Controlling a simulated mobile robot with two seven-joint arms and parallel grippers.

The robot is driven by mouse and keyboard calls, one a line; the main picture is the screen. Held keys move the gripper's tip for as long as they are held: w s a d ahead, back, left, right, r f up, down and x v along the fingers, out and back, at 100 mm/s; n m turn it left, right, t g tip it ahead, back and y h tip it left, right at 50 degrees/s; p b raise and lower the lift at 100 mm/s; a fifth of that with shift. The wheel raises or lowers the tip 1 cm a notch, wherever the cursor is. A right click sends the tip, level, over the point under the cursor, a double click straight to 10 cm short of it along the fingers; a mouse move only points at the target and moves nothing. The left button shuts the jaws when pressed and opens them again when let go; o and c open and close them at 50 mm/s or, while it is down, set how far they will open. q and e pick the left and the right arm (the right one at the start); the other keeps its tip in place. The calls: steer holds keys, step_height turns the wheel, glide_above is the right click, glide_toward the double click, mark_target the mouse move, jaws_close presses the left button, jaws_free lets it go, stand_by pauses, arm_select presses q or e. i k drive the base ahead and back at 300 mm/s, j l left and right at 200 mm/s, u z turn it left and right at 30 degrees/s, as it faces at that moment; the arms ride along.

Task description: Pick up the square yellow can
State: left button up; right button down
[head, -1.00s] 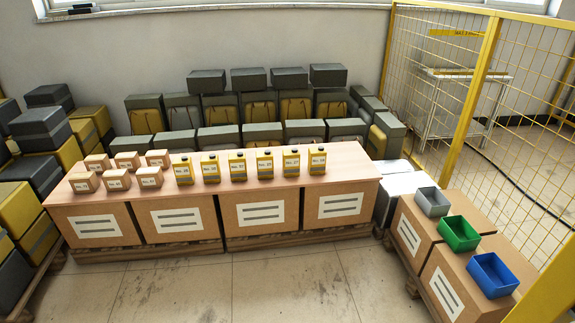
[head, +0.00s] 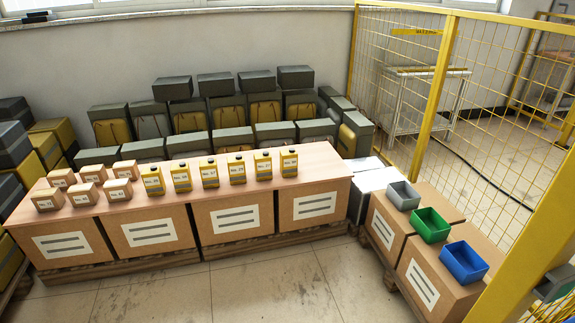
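Several square yellow cans with black caps and white labels stand upright in a row on the long wooden top in the head view. The leftmost can (head: 153,181) stands close to the small brown boxes. The rightmost can (head: 289,163) stands nearest the right end of the top. Between them stand others, such as a middle can (head: 209,173). The labels carry numbers too small to read surely. Neither of my grippers is in view, and nothing touches the cans.
Several small brown boxes (head: 82,195) stand left of the cans. Grey (head: 403,197), green (head: 431,225) and blue bins (head: 464,263) stand on cartons at right. A yellow mesh fence (head: 436,100) bounds the right side. The floor (head: 240,290) in front is clear.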

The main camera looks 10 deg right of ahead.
mark_target(289, 158)
steer(key=i+l, duration=0.2)
steer(key=i, duration=0.35)
steer(key=i+l, duration=0.15)
steer(key=i, duration=0.45)
steer(key=i+l, duration=0.2)
steer(key=i, duration=0.35)
steer(key=i+l, duration=0.15)
steer(key=i, duration=0.45)
steer(key=i+l, duration=0.2)
steer(key=i, duration=0.35)
steer(key=z, duration=0.05)
